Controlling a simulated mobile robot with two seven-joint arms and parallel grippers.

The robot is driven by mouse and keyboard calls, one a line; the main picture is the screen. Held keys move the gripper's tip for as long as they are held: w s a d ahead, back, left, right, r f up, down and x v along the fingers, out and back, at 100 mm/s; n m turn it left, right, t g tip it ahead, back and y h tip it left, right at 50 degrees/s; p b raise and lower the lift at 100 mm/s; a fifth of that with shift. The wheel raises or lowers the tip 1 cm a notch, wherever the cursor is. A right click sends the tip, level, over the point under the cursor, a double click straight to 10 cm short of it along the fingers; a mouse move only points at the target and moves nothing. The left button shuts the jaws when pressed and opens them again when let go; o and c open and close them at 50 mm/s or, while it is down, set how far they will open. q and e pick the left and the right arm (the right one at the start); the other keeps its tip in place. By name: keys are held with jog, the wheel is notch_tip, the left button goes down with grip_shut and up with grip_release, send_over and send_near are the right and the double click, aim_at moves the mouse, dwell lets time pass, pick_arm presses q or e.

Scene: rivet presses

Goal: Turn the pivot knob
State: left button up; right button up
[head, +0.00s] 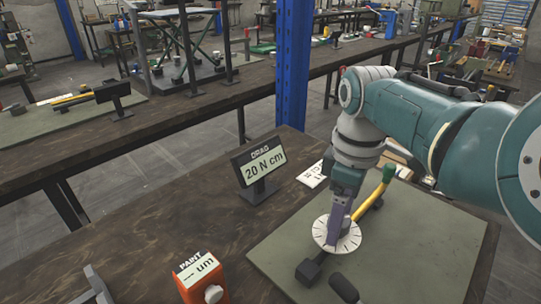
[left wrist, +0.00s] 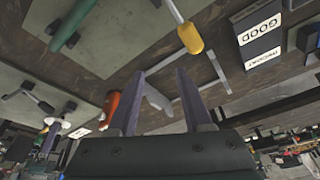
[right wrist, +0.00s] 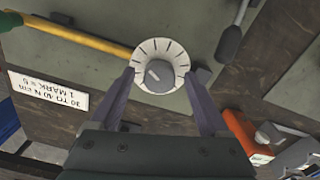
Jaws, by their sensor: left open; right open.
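The pivot knob is a small grey knob (right wrist: 159,74) at the centre of a round white dial with black tick marks (right wrist: 150,50). The dial (head: 322,236) lies on the press on a green mat in the head view. My right gripper (head: 338,225) points down over the dial and hides part of it. In the right wrist view my right gripper (right wrist: 160,80) is open, one finger on each side of the knob; contact cannot be told. My left gripper (left wrist: 160,72) is open and empty, away from the dial, and out of the head view.
A display (head: 262,168) reads DRAG 20 N cm. A card (right wrist: 48,91) reads 30 TO 40 N cm, 1 MARK = 5. A yellow lever with a green grip (head: 388,174) rises beside the dial. An orange paint unit (head: 203,284) stands front left. Table between is clear.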

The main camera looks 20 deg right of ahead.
jog(key=shift+c, duration=0.2)
grip_shut()
dwell(0.4)
jog(key=shift+r+m, duration=0.1)
jog(key=shift+m, duration=0.2)
